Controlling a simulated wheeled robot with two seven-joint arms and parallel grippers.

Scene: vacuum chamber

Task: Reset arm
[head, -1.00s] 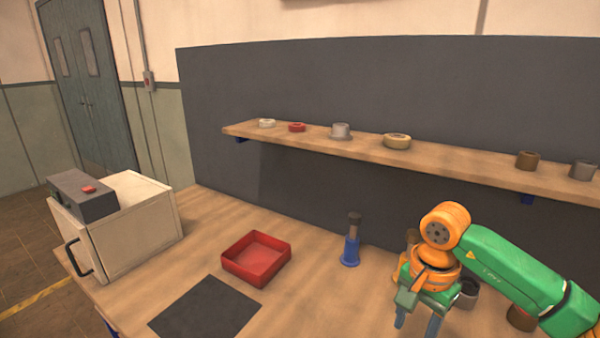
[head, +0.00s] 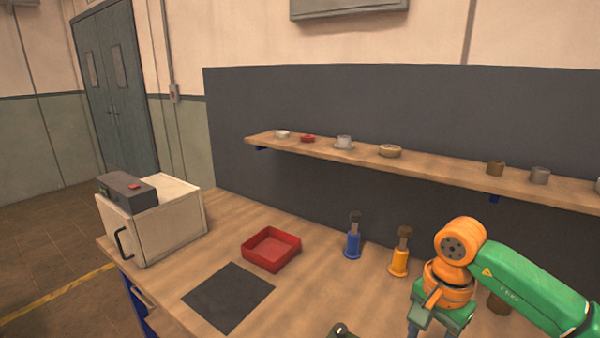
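My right arm comes in from the right in green and orange. Its gripper (head: 432,326) points down over the right part of the workbench (head: 330,290). My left gripper is not recognisable in view.
A blue-based tool (head: 353,240) and a yellow-based one (head: 400,255) stand left of the gripper. A red tray (head: 271,262), dark mat (head: 228,298) and white box chamber (head: 165,225) lie further left. A shelf (head: 440,169) holds several small parts.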

